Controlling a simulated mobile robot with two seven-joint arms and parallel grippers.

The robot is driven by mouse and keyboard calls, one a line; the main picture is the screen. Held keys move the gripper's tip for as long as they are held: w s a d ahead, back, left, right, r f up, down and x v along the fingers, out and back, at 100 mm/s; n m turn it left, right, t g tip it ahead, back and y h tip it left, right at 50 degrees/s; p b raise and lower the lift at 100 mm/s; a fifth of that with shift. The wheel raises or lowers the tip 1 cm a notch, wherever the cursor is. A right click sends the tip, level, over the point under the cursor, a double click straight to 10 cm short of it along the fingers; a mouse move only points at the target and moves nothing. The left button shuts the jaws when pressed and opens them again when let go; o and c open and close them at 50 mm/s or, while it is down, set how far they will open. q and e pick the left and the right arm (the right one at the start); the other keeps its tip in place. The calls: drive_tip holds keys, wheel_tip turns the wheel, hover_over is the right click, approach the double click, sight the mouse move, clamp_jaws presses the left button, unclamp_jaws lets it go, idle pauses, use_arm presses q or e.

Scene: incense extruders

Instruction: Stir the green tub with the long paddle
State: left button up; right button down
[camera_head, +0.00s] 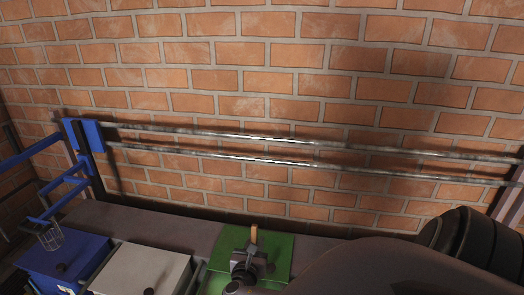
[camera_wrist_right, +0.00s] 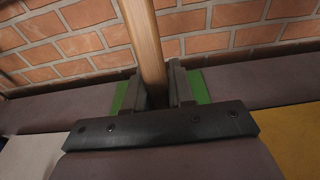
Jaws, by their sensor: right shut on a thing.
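The green tub (camera_head: 280,248) stands at the bottom middle of the head view, partly covered by my right arm. Green strips of it show on both sides of the fingers in the right wrist view (camera_wrist_right: 203,87). My right gripper (camera_head: 246,266) is over the tub and shut on the wooden handle of the long paddle (camera_head: 254,234). In the right wrist view the handle (camera_wrist_right: 146,35) runs up between the two fingers. The paddle's lower end is hidden, so I cannot tell how deep it sits. My left gripper is out of view.
A grey-white box (camera_head: 150,262) and a blue box (camera_head: 65,258), each with a dark knob, stand left of the tub. A yellow surface (camera_wrist_right: 292,135) shows at right in the wrist view. Two metal rails (camera_head: 300,143) run along the brick wall behind.

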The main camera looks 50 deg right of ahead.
drive_tip(key=shift+w+a+b, duration=1.05)
drive_tip(key=shift+w+b, duration=0.05)
drive_tip(key=shift+w, duration=0.85)
use_arm(q)
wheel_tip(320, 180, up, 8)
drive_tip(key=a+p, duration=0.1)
drive_tip(key=p, duration=1.3)
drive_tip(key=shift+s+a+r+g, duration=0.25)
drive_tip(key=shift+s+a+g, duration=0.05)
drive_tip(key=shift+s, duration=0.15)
use_arm(e)
wheel_tip(320, 180, up, 13)
drive_tip(key=shift+r, duration=0.1)
